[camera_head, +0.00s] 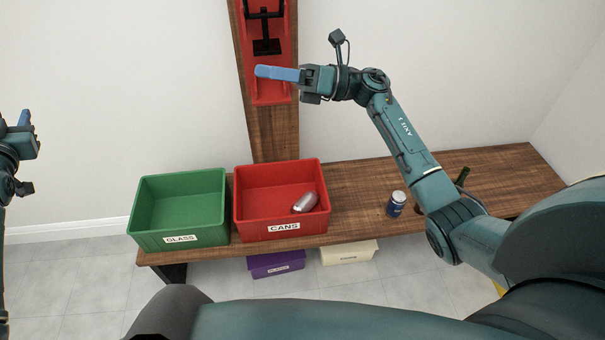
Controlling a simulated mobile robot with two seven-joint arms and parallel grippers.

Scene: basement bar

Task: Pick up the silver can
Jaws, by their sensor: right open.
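A silver can (305,203) lies on its side in the front right part of the red bin (283,227) labelled CANS. My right gripper (262,72) is open, with blue fingers pointing left. It is raised well above the bin, in front of the red device on the post, and holds nothing that I can see. My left gripper (25,118) is at the left edge, far from the can; its fingers overlap in this view, so its opening cannot be told.
A green bin (180,208) labelled GLASS stands left of the red bin on the wooden bench (355,192). A blue can (396,204) stands upright to the right, with a dark green bottle (462,176) beyond my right arm. A red wall device (270,90) hangs on a wooden post. Purple (275,263) and cream (348,252) bins sit below.

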